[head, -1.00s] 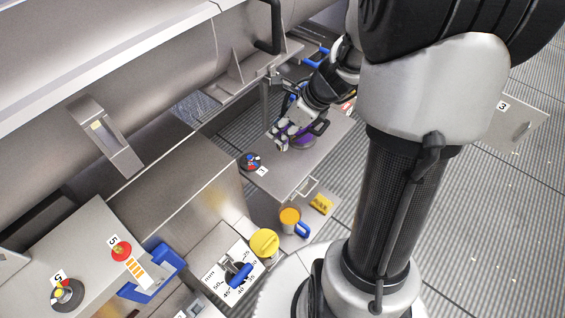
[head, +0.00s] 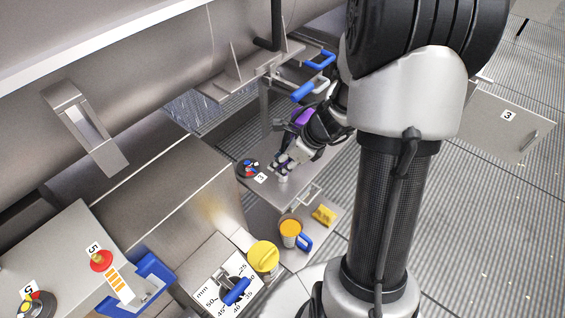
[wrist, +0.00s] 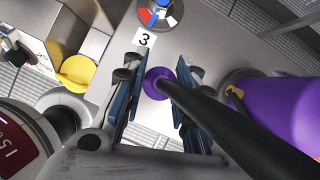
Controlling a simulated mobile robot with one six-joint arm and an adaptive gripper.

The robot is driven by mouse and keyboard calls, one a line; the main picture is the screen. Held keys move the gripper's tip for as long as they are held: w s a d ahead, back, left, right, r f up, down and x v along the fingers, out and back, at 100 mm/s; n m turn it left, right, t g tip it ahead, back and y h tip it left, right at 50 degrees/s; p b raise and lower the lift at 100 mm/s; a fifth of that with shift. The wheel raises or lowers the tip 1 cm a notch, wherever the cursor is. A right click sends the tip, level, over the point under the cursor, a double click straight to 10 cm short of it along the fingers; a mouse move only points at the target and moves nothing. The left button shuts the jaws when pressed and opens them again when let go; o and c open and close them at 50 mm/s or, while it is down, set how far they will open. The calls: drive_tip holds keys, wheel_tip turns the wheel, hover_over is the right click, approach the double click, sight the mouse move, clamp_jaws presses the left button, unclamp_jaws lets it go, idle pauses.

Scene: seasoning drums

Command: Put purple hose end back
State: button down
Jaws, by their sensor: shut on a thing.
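My gripper (wrist: 158,95) shows in the wrist view with its two fingers on either side of the purple hose end (wrist: 157,82). It is shut on the hose end, and a black hose (wrist: 215,112) runs from it to the lower right. In the head view my gripper (head: 283,166) is low over the grey box top with the number 3, just right of the dial. Whether the hose end touches the box top cannot be told. A large purple cylinder (wrist: 285,108) stands to the right in the wrist view; a purple part (head: 303,117) also shows behind my gripper in the head view.
A metal bracket with blue handles (head: 308,91) stands behind.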

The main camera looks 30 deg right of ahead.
drive_tip(key=shift+f, duration=0.15)
drive_tip(key=c, duration=1.3)
unclamp_jaws()
drive_tip(key=shift+d+r, duration=0.1)
drive_tip(key=shift+r, duration=0.3)
drive_tip(key=p+v, duration=0.5)
drive_tip(key=v, duration=0.6)
drive_tip(key=shift+s+d+r+p, duration=0.1)
drive_tip(key=shift+s+r+p, duration=0.05)
drive_tip(key=shift+r+p, duration=0.15)
drive_tip(key=shift+f, duration=0.1)
